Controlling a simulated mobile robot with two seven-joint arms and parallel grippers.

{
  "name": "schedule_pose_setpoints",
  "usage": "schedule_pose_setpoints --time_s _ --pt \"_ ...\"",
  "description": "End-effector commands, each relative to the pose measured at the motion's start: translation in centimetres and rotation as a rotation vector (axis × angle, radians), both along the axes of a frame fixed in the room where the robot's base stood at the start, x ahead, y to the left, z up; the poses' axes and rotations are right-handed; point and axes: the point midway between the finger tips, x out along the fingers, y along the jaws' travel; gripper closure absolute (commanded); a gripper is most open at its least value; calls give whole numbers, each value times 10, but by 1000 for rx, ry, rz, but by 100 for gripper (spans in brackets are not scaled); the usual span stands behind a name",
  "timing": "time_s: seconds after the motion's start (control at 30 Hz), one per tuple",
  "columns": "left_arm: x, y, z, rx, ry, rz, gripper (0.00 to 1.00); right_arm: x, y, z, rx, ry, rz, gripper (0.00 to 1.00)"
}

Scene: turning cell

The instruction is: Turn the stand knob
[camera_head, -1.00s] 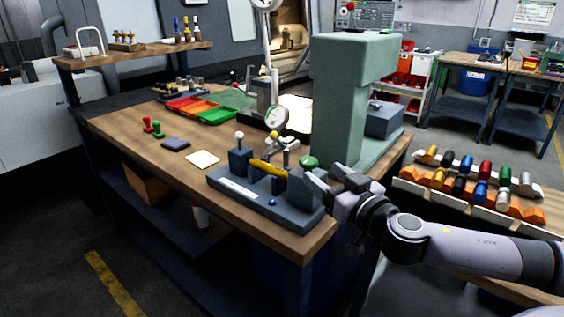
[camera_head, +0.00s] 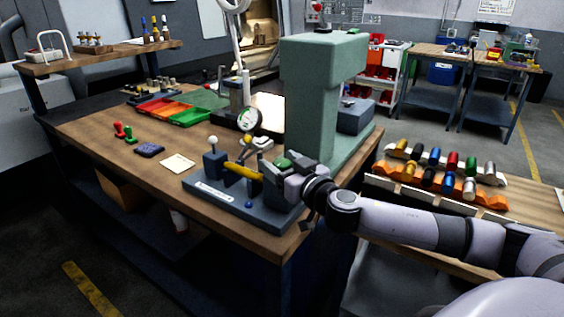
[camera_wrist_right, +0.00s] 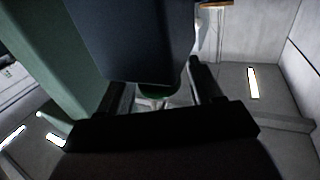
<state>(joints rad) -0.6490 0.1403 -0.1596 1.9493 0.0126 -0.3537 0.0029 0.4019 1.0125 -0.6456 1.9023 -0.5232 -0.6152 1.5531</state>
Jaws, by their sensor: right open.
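The blue-grey stand (camera_head: 222,193) sits at the bench's front right corner, with a yellow bar (camera_head: 243,171) across its uprights. A white-topped lever (camera_head: 213,142) and a dial gauge (camera_head: 249,120) rise at it. A green round knob (camera_head: 283,162) shows just behind my right gripper, partly hidden. My right gripper (camera_head: 277,179) is open at the stand's right end. In the wrist view a dark block (camera_wrist_right: 135,40) lies ahead of the open fingers (camera_wrist_right: 160,92), and a bit of green (camera_wrist_right: 155,94) shows between them. Contact cannot be told. My left gripper is not in view.
A tall green column (camera_head: 315,100) stands close behind my right gripper. Red and green stamps (camera_head: 124,132), a dark pad (camera_head: 149,150) and a pale card (camera_head: 177,163) lie to the left. A rack of coloured cylinders (camera_head: 440,175) is at right.

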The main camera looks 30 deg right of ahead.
Motion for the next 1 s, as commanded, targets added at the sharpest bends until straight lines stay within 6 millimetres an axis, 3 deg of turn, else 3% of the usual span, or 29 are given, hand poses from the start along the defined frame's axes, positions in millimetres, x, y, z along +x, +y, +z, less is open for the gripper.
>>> schedule_pose_setpoints --time_s 0.2,0.27,0.37,0.4,0.73,1.0 --pt "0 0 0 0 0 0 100 0 0 0 0 0 0 35" --pt "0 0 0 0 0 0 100 0 0 0 0 0 0 51" --pt "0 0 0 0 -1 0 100 0 0 0 0 0 0 84" --pt "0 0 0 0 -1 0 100 0 0 0 0 0 0 86" --pt "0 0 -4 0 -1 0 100 0 1 -1 4 -1 -31 86" --pt "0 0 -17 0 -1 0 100 0 1 -4 10 0 -158 86"
